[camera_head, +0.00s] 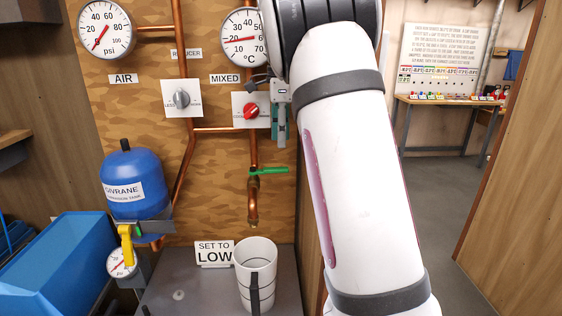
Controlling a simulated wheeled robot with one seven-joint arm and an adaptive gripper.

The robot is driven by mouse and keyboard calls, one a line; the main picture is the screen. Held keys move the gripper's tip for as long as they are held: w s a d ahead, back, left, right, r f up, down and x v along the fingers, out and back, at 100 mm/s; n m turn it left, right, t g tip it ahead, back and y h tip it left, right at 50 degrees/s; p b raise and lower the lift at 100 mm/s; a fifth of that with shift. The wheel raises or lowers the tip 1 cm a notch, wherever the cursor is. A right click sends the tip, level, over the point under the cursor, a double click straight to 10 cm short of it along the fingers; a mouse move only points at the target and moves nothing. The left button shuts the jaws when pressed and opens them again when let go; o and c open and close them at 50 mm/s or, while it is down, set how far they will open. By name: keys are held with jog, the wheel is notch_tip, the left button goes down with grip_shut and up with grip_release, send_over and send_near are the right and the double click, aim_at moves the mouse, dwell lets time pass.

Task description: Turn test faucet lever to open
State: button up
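The test faucet (252,203) is a copper spout on the camouflage-patterned board, left of my arm. Its green lever (268,171) lies roughly level across the top of the spout and points right. My gripper (280,112) appears as a grey and teal part beside the red knob, above the lever and apart from it in the picture. My white arm hides much of it, so its fingers cannot be made out clearly. A white cup (256,270) with a dark handle stands below the spout.
The board carries a red knob (251,111), a grey knob (181,98) and two round gauges. A "SET TO LOW" sign (214,252) stands beside the cup. A blue tank (135,183) and a blue bin (60,265) are at left. Open floor (435,200) shows at right.

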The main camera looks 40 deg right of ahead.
aim_at(281, 168)
notch_tip(281, 168, down, 8)
jog(key=shift+r, duration=0.1)
dwell(0.4)
grip_shut()
